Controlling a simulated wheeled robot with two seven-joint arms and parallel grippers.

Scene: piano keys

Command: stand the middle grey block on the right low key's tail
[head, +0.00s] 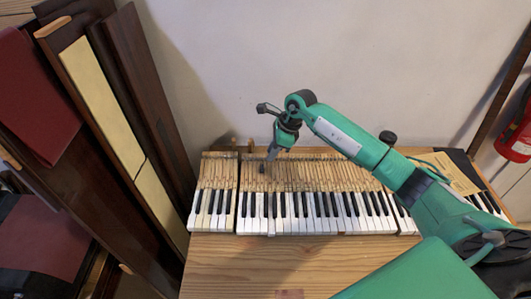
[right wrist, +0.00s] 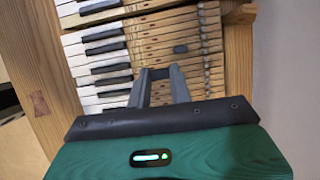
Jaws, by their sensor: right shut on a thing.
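The piano keys (head: 320,226) lie in a row on a wooden table, with their pale wooden tails (head: 340,175) behind them. My right gripper (head: 271,154) hangs over the tails left of the middle. In the right wrist view its two fingers (right wrist: 160,74) are closed on a small dark grey block (right wrist: 160,73), partly hidden between them. Another dark grey block (right wrist: 180,48) rests on the tails just beyond the fingertips; a dark block also shows below the gripper in the head view (head: 262,168). Which key sits low is hard to tell. My left gripper is out of view.
A separate short group of keys (head: 212,195) stands at the left end. Dark wooden panels (head: 110,110) lean at the left. The pale wall (head: 230,70) is close behind. The table front (head: 230,265) is bare.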

